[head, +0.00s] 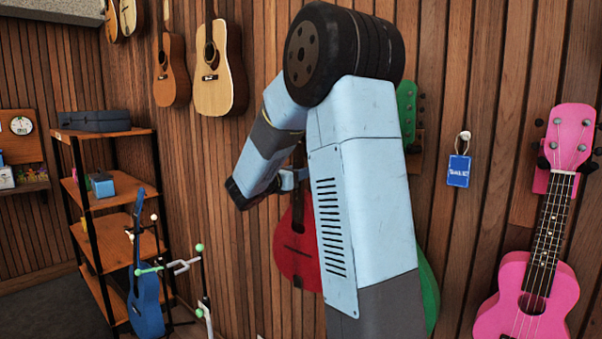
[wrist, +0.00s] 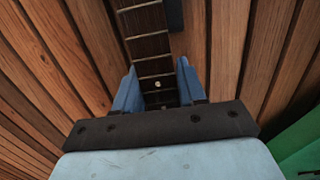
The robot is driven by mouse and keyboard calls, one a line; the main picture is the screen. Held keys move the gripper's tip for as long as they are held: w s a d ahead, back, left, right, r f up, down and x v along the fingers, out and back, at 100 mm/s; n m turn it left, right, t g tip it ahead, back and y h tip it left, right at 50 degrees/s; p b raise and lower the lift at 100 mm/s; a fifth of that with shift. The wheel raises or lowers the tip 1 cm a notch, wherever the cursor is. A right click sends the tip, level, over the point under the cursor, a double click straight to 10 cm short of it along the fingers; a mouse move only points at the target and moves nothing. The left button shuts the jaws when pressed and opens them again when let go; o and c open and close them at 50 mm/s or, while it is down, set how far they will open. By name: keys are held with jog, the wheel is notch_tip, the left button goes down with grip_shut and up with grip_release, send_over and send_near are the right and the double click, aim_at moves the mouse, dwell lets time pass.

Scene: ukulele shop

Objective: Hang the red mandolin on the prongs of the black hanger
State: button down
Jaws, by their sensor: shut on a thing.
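The red mandolin (head: 292,252) hangs upright from my gripper in front of the wood wall, with its body partly hidden by my arm. My gripper (head: 290,178) is shut on its dark neck, and the fingers (wrist: 158,90) sit on both sides of the fretted neck (wrist: 150,45) in the wrist view. The mandolin's head is out of the wrist view and hidden behind my arm in the head view. A dark block (wrist: 175,14) beside the neck at the top of the wrist view may be part of the black hanger; I cannot tell. The hanger's prongs are not visible.
A green instrument (head: 407,108) hangs just right of the mandolin, mostly behind my arm; its edge shows in the wrist view (wrist: 298,145). A pink ukulele (head: 528,290) and blue tag (head: 458,171) hang farther right. Guitars (head: 220,80) and a shelf (head: 108,190) are left.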

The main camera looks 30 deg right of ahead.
jog(key=shift+s+a, duration=0.2)
jog(key=shift+a, duration=0.35)
dwell(0.4)
jog(key=c, duration=0.6)
grip_release()
jog(key=shift+o, duration=0.2)
jog(key=shift+s+a, duration=0.15)
jog(key=shift+a, duration=0.05)
jog(key=shift+v, duration=0.8)
jog(key=shift+v, duration=1.2)
